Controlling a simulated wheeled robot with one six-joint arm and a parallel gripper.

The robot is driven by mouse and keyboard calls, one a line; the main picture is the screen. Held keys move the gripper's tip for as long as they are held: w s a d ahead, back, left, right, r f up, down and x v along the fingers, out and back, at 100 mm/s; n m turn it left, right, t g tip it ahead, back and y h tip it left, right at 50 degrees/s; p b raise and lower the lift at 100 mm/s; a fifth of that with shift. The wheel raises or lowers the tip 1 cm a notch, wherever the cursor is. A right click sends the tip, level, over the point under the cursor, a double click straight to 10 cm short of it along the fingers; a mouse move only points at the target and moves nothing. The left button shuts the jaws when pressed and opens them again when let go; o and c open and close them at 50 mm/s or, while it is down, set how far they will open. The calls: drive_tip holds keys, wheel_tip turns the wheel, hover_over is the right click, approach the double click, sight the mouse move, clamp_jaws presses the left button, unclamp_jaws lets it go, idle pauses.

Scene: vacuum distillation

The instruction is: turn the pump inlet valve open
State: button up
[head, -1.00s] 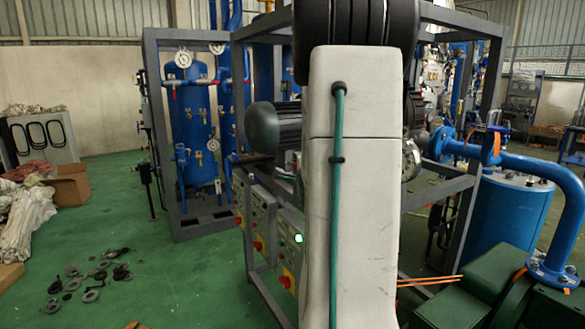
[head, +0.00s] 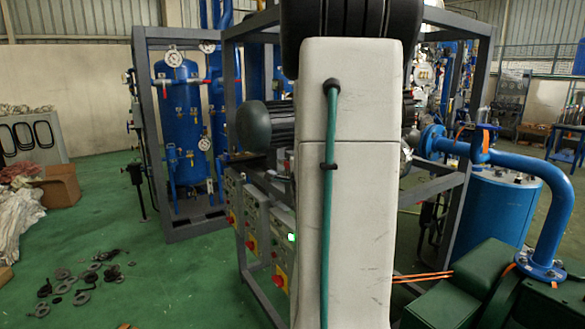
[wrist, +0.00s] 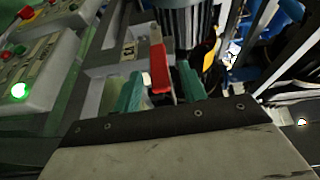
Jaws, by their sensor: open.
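In the wrist view, a red bar-shaped handle (wrist: 159,66) stands between and just beyond my gripper's two green fingers. It looks like a valve lever, but its valve body is mostly hidden and I cannot tell whether it is the pump inlet valve. My gripper (wrist: 160,86) is open, with a finger on each side of the handle's lower end. I cannot tell whether either finger touches it. In the head view my own arm fills the middle and hides the gripper and this handle.
A dark ribbed motor (head: 258,125) sits on the grey frame (head: 150,130), above control boxes with a lit green button (head: 291,238). A blue pipe (head: 555,200) and green machine (head: 460,300) stand at right. Loose dark rings (head: 85,280) lie on the floor at left.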

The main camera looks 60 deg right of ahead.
drive_tip(key=v, duration=0.4)
drive_tip(key=shift+s+a, duration=0.15)
drive_tip(key=shift+a, duration=0.15)
drive_tip(key=s+a+f+n+g+y, duration=0.3)
drive_tip(key=a+f+n+g+y, duration=0.3)
drive_tip(key=a+f+n, duration=0.35)
drive_tip(key=s+a+r+n+g+y, duration=0.1)
drive_tip(key=s+a+r+n+y, duration=0.1)
drive_tip(key=a+n, duration=0.4)
drive_tip(key=s+a+r+n+g+y, duration=0.1)
drive_tip(key=a+n, duration=0.5)
drive_tip(key=a, duration=1.1)
drive_tip(key=s+a+r+n+g+y, duration=0.1)
drive_tip(key=s+a+r+n+y, duration=0.2)
drive_tip(key=a, duration=0.8)
drive_tip(key=shift+s+a+r+n+g+y, duration=0.25)
drive_tip(key=shift+s+n+y, duration=0.35)
drive_tip(key=shift+s+n, duration=0.75)
